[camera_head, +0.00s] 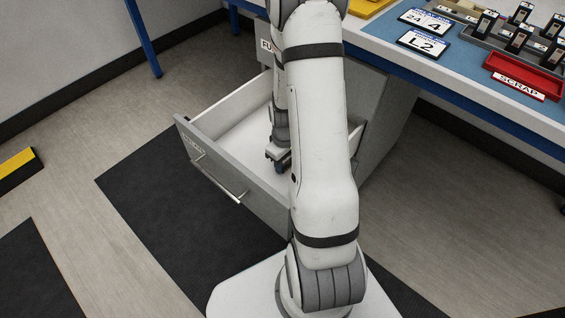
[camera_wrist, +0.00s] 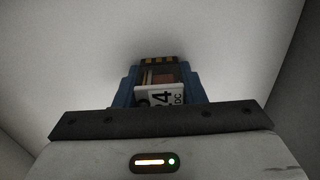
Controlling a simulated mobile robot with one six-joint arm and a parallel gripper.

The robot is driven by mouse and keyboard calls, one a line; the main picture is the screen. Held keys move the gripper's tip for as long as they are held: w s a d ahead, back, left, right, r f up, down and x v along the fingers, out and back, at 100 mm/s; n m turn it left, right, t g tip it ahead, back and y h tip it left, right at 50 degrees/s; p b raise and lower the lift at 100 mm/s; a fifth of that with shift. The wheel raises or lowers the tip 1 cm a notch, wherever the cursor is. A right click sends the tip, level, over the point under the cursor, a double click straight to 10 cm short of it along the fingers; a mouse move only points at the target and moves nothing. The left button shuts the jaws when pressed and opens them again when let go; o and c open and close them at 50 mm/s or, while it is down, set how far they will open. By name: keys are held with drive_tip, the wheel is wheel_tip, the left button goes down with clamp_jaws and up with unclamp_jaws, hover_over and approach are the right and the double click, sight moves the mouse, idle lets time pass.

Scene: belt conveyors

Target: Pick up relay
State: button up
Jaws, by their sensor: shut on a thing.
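The relay (camera_wrist: 160,78) shows in the wrist view between my gripper's fingers. It has a dark top with yellowish contacts, a brown inside and a white label reading "24" and "DC". My gripper (camera_wrist: 160,92) has blue fingers on either side of it and is shut on it. In the head view my gripper (camera_head: 279,164) points down inside the open drawer (camera_head: 228,187), and my arm hides part of it. The relay cannot be made out clearly in the head view. Whether it touches the drawer floor cannot be told.
The drawer's walls surround my gripper. Above it to the right is a blue-topped workbench (camera_head: 390,30) with label cards (camera_head: 424,43), a red scrap tray (camera_head: 522,76) and a grey rack (camera_head: 490,42) holding several dark parts. Dark mats (camera_head: 150,190) lie on the floor.

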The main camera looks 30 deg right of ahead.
drive_tip(key=c, duration=0.3)
wheel_tip(320, 180, up, 10)
drive_tip(key=p, duration=0.4)
